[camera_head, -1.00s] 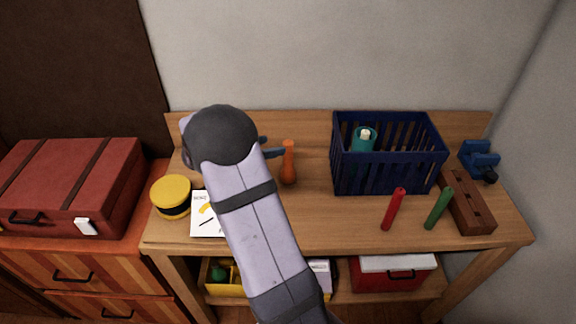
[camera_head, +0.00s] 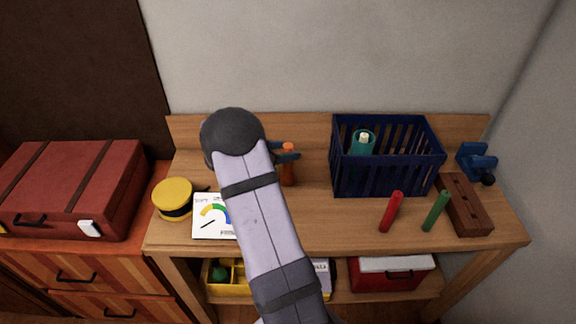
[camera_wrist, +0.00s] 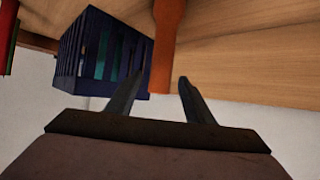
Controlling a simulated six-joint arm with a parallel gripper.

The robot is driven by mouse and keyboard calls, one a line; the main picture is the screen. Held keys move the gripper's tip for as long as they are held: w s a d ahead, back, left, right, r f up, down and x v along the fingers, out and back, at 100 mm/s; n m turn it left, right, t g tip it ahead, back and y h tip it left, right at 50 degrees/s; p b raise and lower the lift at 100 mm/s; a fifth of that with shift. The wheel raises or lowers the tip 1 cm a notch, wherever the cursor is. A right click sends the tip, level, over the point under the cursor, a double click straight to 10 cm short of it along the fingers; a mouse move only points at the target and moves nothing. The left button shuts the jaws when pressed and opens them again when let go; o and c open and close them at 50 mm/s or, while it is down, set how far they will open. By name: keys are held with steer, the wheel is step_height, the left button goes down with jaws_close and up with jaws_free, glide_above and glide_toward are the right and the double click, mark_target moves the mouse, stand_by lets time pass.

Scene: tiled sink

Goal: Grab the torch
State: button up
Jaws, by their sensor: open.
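An orange upright thing (camera_head: 288,176), likely the torch, stands on the wooden workbench left of the blue basket. It has a narrow upper part and a wider base. My gripper (camera_head: 289,151) is beside its upper part, with the fingers pointing right. In the wrist view the orange thing (camera_wrist: 167,35) shows between the two spread fingers of my gripper (camera_wrist: 162,68). The fingers look apart from it, with a gap on each side. Whether either finger touches it cannot be told for sure.
The blue basket (camera_head: 387,181) holds a teal cylinder (camera_head: 361,144).

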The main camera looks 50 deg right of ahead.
steer(key=shift+x, duration=1)
jaws_close()
steer(key=shift+r, duration=0.1)
